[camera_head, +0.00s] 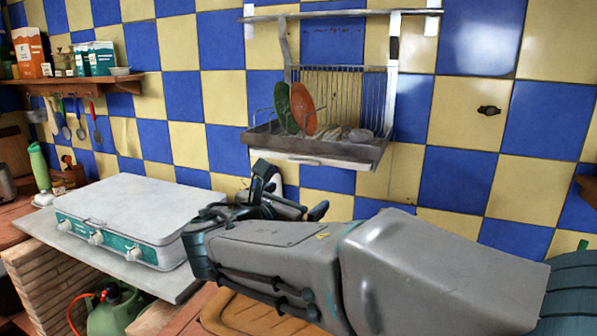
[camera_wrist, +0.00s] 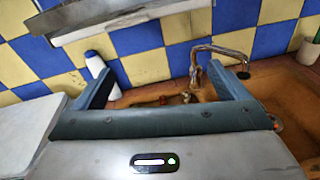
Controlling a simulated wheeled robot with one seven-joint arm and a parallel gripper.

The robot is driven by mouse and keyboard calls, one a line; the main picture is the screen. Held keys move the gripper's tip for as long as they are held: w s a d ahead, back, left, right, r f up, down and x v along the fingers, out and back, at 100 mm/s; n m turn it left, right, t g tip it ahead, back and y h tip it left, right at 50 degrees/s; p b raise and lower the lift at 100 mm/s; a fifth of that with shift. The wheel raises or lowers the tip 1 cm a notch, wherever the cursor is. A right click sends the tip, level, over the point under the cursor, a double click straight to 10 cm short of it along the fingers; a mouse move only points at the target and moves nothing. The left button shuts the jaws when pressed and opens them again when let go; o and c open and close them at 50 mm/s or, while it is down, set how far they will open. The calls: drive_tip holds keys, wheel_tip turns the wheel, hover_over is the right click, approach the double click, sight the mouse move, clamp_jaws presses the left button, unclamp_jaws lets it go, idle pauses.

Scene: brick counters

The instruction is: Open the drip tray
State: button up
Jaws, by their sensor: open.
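The wall-mounted dish rack (camera_head: 340,95) holds a green plate (camera_head: 282,106) and an orange plate (camera_head: 303,108). The drip tray (camera_head: 318,159) is a pale, shallow panel along the rack's underside and looks pushed in. Its underside area also shows at the top of the wrist view (camera_wrist: 125,22). My gripper (camera_head: 288,190) is below and in front of the tray, apart from it. In the wrist view my gripper (camera_wrist: 163,78) is open, with its two fingers wide apart and nothing between them.
A white camping stove (camera_head: 140,215) stands on the left counter. A white bottle (camera_wrist: 97,65) stands by the wall below the rack, and a metal faucet (camera_wrist: 215,50) is to its right. A wooden shelf (camera_head: 75,82) holds boxes at the left.

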drive_tip(key=a+r+n+t+y, duration=0.1)
drive_tip(key=a+r+n+t, duration=0.1)
drive_tip(key=a, duration=0.2)
drive_tip(key=p, duration=0.2)
approach(302, 162)
drive_tip(key=x, duration=0.8)
drive_tip(key=shift+w, duration=0.15)
